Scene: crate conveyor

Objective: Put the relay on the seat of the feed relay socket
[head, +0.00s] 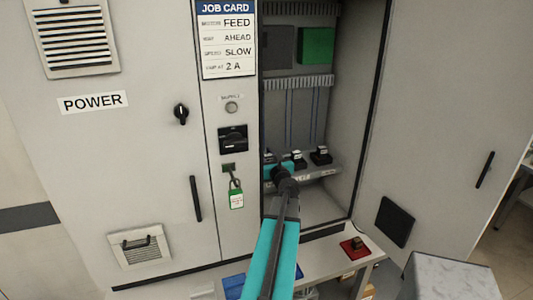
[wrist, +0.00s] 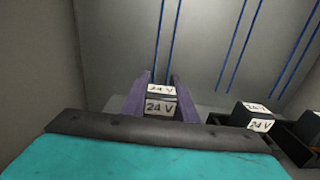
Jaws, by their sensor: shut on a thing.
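My gripper (wrist: 160,100) is shut on a relay (wrist: 160,106) marked 24 V, with one purple finger on each side. The gripper is inside the open cabinet, over the left end of the socket shelf. In the head view my arm hides most of the gripper, and a pale-topped block (head: 270,157) shows just beyond it. The seat under the held relay is hidden, so I cannot tell whether the relay touches it. No readable label tells which socket is the feed one.
To the right stand another 24 V relay (wrist: 255,115) and a dark socket block (wrist: 303,136). The shelf (head: 325,170) carries further blocks. Blue wires (wrist: 235,50) run up the back wall. A red tray (head: 355,252) with a dark block sits on the bench. The cabinet door (head: 440,130) stands open at right.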

